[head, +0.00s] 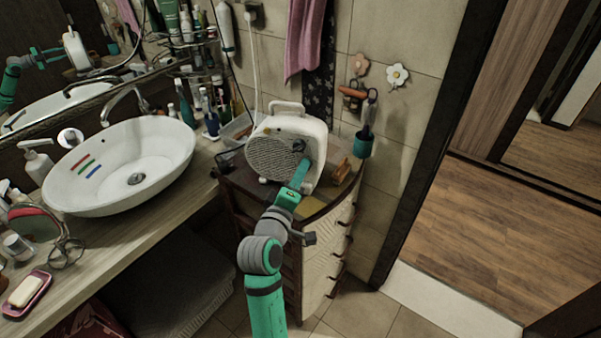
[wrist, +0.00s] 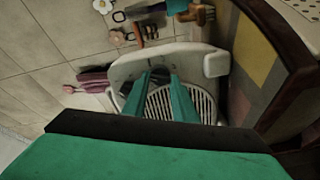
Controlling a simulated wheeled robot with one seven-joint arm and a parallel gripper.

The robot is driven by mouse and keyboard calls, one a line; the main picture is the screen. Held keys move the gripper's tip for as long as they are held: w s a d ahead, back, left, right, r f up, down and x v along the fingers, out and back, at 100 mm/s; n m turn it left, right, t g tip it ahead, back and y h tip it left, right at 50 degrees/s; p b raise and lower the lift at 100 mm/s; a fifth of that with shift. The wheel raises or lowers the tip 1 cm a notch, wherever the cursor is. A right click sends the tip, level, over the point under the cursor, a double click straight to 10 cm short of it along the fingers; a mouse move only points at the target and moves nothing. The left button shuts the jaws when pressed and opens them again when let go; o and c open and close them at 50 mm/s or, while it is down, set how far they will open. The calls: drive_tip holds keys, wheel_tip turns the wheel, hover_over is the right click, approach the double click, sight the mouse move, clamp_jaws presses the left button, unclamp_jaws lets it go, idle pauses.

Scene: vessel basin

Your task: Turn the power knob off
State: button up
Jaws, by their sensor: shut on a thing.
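My gripper (head: 303,163) reaches up to the panel from below and is shut at the knob. In the wrist view the heater (wrist: 205,66) fills the middle, and my gripper's green fingers (wrist: 160,92) reach its panel. A dark part shows between the fingertips, but they hide most of the knob, so its setting cannot be read.
The dresser (head: 318,212) stands right of the basin counter (head: 140,200) with its white basin (head: 120,165). A wooden brush (head: 343,172) lies right of the heater. A teal cup (head: 363,146) hangs on the wall. Open floor (head: 490,240) lies to the right.

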drive_tip(key=shift+n, duration=1)
drive_tip(key=shift+a, duration=0.1)
drive_tip(key=o, duration=1)
drive_tip(key=shift+o, duration=0.2)
drive_tip(key=v, duration=1)
drive_tip(key=shift+s, duration=0.4)
drive_tip(key=shift+a, duration=0.1)
